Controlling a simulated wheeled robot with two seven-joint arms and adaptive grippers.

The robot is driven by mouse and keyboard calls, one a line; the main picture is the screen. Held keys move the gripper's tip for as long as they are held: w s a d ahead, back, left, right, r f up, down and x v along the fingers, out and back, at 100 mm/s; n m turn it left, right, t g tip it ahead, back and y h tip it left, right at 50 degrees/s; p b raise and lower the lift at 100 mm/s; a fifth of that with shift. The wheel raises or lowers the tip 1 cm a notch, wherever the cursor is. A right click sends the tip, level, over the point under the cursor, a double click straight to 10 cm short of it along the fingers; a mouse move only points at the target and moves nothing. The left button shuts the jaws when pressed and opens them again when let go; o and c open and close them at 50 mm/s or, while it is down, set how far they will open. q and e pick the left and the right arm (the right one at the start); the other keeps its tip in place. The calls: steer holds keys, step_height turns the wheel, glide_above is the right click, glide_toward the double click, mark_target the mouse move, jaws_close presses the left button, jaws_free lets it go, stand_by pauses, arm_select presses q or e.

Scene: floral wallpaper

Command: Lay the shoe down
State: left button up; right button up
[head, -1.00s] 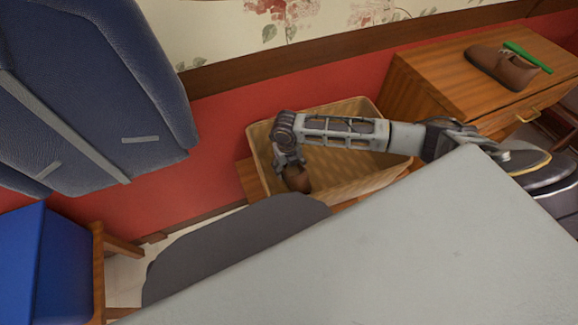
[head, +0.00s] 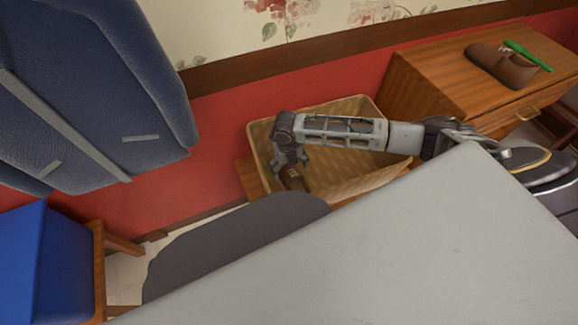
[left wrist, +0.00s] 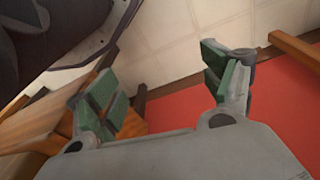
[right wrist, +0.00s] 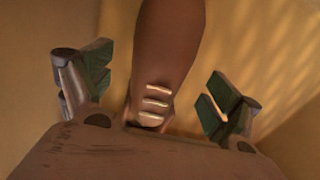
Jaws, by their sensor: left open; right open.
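A brown shoe with pale laces (head: 292,178) is inside the wicker basket (head: 360,186), near its left end. In the right wrist view the shoe (right wrist: 168,60) lies between the spread fingers, with a gap on both sides. My right gripper (head: 291,162) is open and reaches down into the basket over the shoe; the right wrist view also shows it (right wrist: 158,88). Part of the shoe is hidden by the gripper in the head view. My left gripper (left wrist: 165,85) is open and empty in the left wrist view, above the floor and red wall.
Another brown shoe (head: 500,66) with a green strip (head: 528,55) stands on a wooden cabinet (head: 440,75) at the right. A pale grey tabletop (head: 400,250) fills the front. A blue chair back (head: 90,80) and blue seat (head: 65,265) are at the left.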

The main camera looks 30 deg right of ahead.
mark_target(289, 168)
steer(key=shift+r, duration=1.55)
steer(key=shift+r+p, duration=0.4)
steer(key=shift+r, duration=0.45)
arm_select(q)
step_height(289, 168, down, 9)
steer(key=a+p, duration=0.2)
steer(key=shift+s+t, duration=0.3)
steer(key=shift+s, duration=0.1)
arm_select(e)
step_height(289, 168, up, 8)
steer(key=shift+a+r, duration=0.2)
steer(key=shift+a, duration=0.05)
arm_select(q)
steer(key=shift+f, duration=0.1)
